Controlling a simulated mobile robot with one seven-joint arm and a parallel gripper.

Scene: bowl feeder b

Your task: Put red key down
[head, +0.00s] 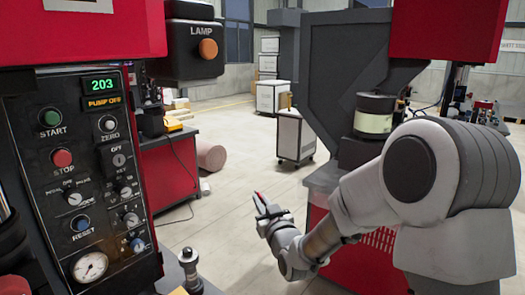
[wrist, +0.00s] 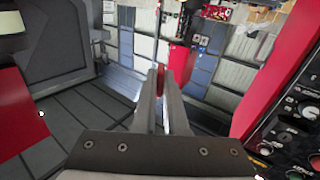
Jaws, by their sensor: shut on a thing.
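My gripper (head: 264,208) is held out in the open, right of the control panel (head: 80,165) and above the floor. In the wrist view its two fingers (wrist: 161,84) are close together, with a thin red piece, the red key (wrist: 160,82), between them. The key's red also shows at the fingertips in the head view (head: 262,198). Most of the key is hidden by the fingers. The key switch (head: 118,160) on the panel shows no key that I can make out.
A red workbench (head: 170,180) stands behind the panel, with a yellow and black item on it. A red machine base (head: 340,245) is at the right, partly behind my arm. A white wheeled cabinet (head: 296,135) stands further back. The floor between is clear.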

